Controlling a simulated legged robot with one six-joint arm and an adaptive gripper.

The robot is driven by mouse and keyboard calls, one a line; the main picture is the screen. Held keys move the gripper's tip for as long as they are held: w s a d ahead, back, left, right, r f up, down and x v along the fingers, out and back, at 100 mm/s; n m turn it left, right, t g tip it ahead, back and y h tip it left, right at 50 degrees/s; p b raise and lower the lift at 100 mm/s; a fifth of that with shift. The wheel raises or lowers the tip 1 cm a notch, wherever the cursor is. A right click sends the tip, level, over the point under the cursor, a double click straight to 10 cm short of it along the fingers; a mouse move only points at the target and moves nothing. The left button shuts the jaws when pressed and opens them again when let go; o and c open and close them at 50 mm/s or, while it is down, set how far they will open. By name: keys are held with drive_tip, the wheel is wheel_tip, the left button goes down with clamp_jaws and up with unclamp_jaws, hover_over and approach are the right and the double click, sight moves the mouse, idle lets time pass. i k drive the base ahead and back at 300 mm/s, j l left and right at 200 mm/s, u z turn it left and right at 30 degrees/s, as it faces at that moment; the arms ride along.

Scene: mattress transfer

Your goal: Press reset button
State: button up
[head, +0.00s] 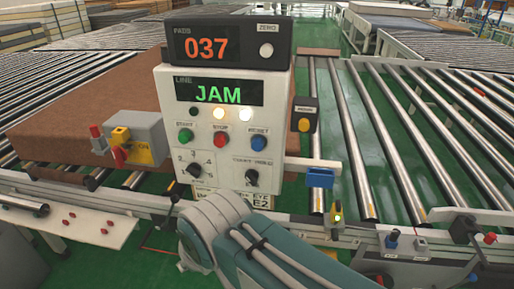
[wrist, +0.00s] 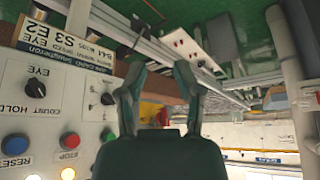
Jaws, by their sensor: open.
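The blue reset button (head: 258,143) is on the right of the button row on the white control panel (head: 262,190), under a display reading JAM. In the wrist view, which looks upside down, the reset button (wrist: 16,144) is at the lower left edge. The red stop button (head: 221,140) and green start button (head: 185,136) sit beside it. My gripper (wrist: 158,80) is open and empty, its fingers apart. In the wrist view it lies to the right of the buttons and does not cover the reset button. In the head view the gripper is not visible, only my arm below the panel.
A counter box (head: 228,45) reading 037 tops the panel. Two knobs (head: 194,170) sit below the buttons. A brown mattress (head: 90,100) lies on rollers behind. More rollers (head: 400,140) spread right.

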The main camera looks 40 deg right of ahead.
sight(258, 143)
drive_tip(key=k+l, duration=0.95)
drive_tip(key=k, duration=0.1)
